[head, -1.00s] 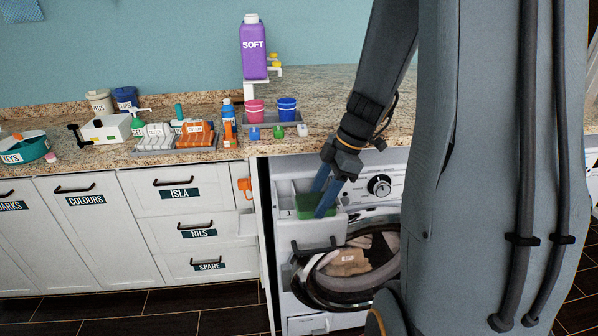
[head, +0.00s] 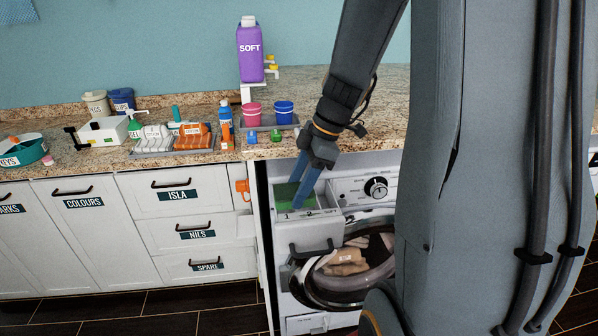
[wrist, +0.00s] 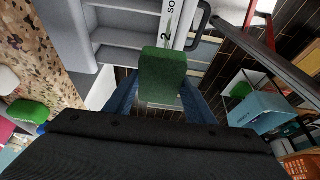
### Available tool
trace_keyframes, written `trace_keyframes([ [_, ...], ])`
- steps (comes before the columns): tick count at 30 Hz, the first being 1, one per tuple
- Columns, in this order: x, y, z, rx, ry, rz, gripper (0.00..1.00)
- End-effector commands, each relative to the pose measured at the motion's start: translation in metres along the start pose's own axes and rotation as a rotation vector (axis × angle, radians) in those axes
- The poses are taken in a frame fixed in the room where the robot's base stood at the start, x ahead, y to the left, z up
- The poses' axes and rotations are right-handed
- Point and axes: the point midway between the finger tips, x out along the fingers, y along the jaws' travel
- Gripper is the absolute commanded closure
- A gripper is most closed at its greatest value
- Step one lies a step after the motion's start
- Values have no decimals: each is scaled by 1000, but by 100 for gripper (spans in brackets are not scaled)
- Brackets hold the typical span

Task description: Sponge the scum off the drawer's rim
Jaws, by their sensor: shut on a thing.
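My gripper (head: 297,198) is shut on a green sponge (head: 285,194), its blue fingers pointing down over the washing machine's open detergent drawer (head: 305,232). In the wrist view the sponge (wrist: 160,72) sits between the two fingers, with its far end over or against the drawer edge marked "2". Pale drawer compartments (wrist: 128,40) show beside it. I cannot tell whether the sponge touches the rim.
The machine's round door (head: 345,272) stands open below the drawer, with laundry inside. The control knob (head: 376,188) is to the right.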

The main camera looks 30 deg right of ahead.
Motion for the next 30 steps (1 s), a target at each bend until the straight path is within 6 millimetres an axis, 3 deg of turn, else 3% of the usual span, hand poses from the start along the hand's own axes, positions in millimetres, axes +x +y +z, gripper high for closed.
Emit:
trace_keyframes([
  [10, -27, 0, -12, -3, 0, 0, 72],
  [30, -27, 0, -13, -3, 0, -1, 72],
])
